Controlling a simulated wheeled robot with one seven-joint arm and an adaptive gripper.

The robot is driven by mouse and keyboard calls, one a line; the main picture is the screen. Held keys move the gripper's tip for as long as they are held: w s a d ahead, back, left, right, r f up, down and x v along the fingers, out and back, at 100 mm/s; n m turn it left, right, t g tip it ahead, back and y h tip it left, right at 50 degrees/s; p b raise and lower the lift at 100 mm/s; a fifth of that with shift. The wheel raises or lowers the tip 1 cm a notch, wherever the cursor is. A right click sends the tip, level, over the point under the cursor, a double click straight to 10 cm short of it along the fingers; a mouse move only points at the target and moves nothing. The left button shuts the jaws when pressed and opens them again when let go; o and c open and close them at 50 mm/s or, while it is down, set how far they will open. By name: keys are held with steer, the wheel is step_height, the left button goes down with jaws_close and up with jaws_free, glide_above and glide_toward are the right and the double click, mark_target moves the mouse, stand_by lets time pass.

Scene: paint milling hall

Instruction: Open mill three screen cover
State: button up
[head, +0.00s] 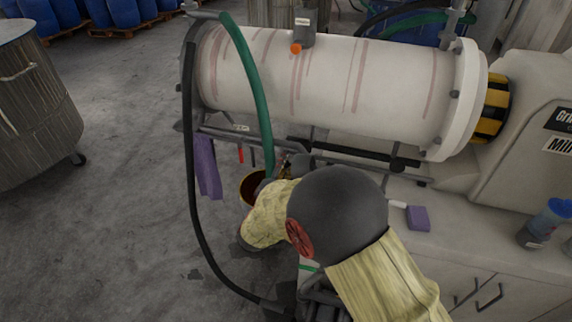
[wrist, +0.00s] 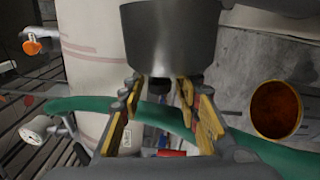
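The mill is a white, red-streaked horizontal drum (head: 330,75) across the head view, with a label reading "Mill" on the housing (head: 540,120) at right; its number is cut off. My gripper (wrist: 160,88) is open in the wrist view, its yellow-padded fingers apart. A grey metal cylinder (wrist: 157,38) with a small dark stub stands just beyond the fingertips, the stub in line with the gap. I cannot tell whether this is the screen cover or whether the fingers touch it. In the head view my arm hides most of the gripper, below the drum's near side.
A green hose (head: 252,90) hangs down past the drum and crosses behind my fingers in the wrist view. A bucket of dark red-brown paint (wrist: 276,108) is close at right there. A black hose (head: 192,200) hangs at left. Bottle (head: 543,225) and purple block (head: 418,218) rest on the cabinet.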

jaws_close()
stand_by(0.7)
